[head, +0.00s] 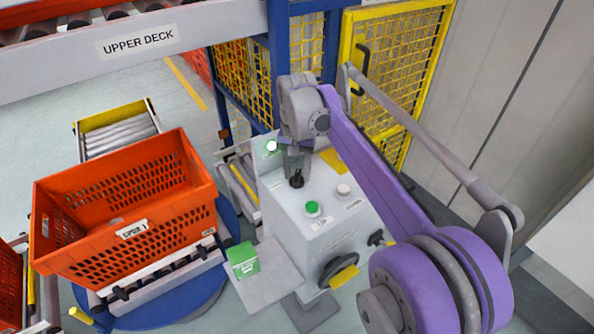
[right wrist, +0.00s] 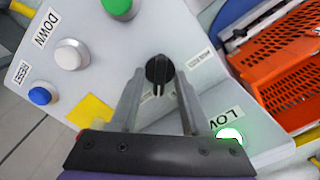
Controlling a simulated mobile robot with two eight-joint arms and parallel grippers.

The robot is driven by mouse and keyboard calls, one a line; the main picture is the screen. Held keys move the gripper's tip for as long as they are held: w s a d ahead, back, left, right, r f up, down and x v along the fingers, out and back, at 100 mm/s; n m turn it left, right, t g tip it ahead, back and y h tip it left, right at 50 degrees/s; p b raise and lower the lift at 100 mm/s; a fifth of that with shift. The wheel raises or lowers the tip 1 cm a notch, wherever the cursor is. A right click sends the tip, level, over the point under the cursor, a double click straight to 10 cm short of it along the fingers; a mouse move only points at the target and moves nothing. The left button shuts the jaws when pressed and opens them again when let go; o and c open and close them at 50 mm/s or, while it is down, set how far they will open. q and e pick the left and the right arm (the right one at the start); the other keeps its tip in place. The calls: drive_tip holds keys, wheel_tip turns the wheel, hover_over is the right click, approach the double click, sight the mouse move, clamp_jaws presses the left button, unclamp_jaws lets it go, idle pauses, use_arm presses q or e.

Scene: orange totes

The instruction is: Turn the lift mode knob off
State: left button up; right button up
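The black knob (head: 297,180) sits on top of a white control box (head: 335,222). In the right wrist view the knob (right wrist: 158,70) is upright, with a pale mark on the side facing my gripper. My right gripper (head: 296,166) reaches down over it from above. In the wrist view its two fingers (right wrist: 159,88) are open, one on each side of the knob, with gaps showing; I cannot tell whether either touches it. The small labels beside the knob are partly hidden and unreadable. My left gripper is not in view.
Near the knob are a green button (head: 312,208), a white button (head: 343,190) labelled DOWN, a blue button (right wrist: 40,96) labelled RESET and a lit green lamp (head: 271,146). An orange tote (head: 120,240) stands left; a yellow mesh fence (head: 400,60) stands behind.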

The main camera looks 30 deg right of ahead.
clamp_jaws()
drive_tip(key=shift+n, duration=0.3)
drive_tip(key=n+p, duration=0.1)
drive_tip(key=n, duration=0.3)
drive_tip(key=shift+n+p, duration=0.35)
drive_tip(key=shift+n, duration=1.75)
drive_tip(key=shift+o, duration=0.4)
unclamp_jaws()
